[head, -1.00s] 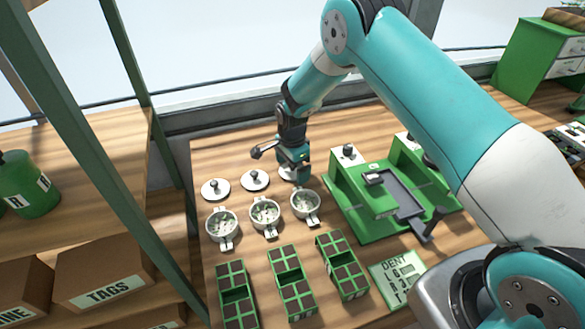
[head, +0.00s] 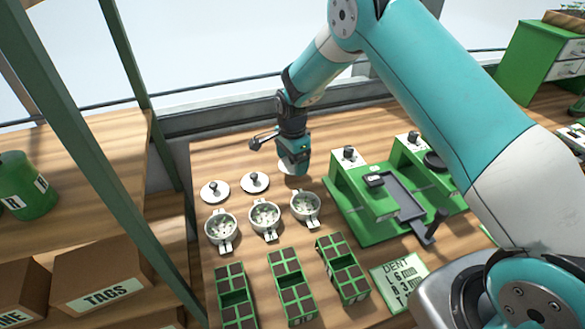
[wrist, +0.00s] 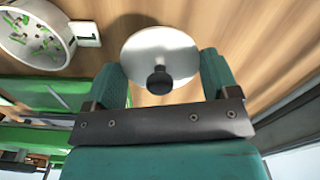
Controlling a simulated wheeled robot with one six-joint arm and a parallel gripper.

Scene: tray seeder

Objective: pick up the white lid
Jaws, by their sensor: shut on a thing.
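A round white lid (wrist: 180,52) with a dark knob shows in the wrist view, with the knob between my two fingers. My gripper (wrist: 163,82) is shut on this lid. In the head view my gripper (head: 295,167) is over the back of the bench, and only a pale edge of the lid (head: 284,168) shows beneath it. The head view does not clearly show whether the lid is off the wood. Two more white lids with dark knobs, the left one (head: 215,191) and the middle one (head: 255,182), lie flat to the left of my gripper.
Several white pots (head: 222,229) with handles stand in a row in front of the lids. Green planting trays (head: 291,287) lie nearer. A green seeder (head: 345,190) stands close on the right. A white label card (head: 399,282) lies at front right. Bench behind the lids is clear.

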